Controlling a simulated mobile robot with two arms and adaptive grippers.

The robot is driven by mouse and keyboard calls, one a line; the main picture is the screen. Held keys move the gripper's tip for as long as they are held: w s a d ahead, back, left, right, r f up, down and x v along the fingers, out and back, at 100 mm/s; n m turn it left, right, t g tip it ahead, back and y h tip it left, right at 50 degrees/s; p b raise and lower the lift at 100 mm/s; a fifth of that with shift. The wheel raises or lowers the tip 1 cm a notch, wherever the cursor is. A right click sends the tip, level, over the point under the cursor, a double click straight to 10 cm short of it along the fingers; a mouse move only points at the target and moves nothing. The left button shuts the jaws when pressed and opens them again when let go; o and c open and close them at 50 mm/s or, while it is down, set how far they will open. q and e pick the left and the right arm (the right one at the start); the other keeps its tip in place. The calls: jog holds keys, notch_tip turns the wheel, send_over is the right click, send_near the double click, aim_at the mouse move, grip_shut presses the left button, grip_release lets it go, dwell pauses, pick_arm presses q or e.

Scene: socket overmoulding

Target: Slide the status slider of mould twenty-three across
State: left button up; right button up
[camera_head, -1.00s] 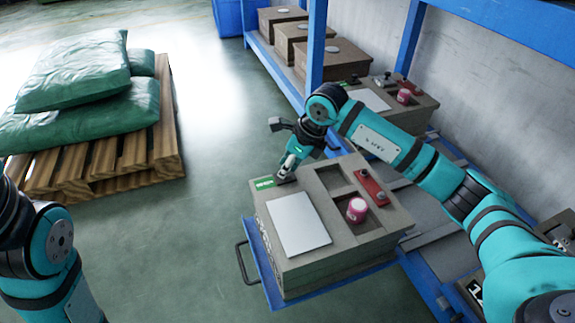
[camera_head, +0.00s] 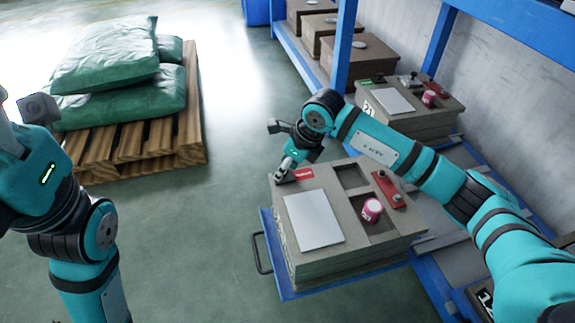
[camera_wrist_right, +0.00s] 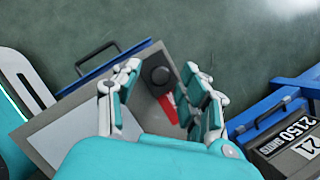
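A grey-brown mould (camera_head: 265,217) sits on a pulled-out blue tray (camera_head: 312,291); its number is not readable. Its status slider has a dark knob (camera_head: 283,176) at the left end of the slot, with a red field (camera_head: 304,174) showing to its right. The right wrist view shows the knob (camera_wrist_right: 157,75) and the red strip (camera_wrist_right: 168,106). My right gripper (camera_head: 285,172) is down at the slider. In the wrist view its fingers (camera_wrist_right: 160,78) stand apart on either side of the knob; contact is not clear. My left arm (camera_head: 70,215) is at the left, its gripper outside the frame.
A light plate (camera_head: 313,219), a pink-red pot (camera_head: 371,210) and a red bar (camera_head: 388,188) are on the mould's top. More moulds (camera_head: 410,103) stand on the blue rack (camera_head: 345,45). A pallet with green sacks (camera_head: 120,105) stands left; floor between is clear.

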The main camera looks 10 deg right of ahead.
jog(key=v, duration=1.2)
dwell(0.3)
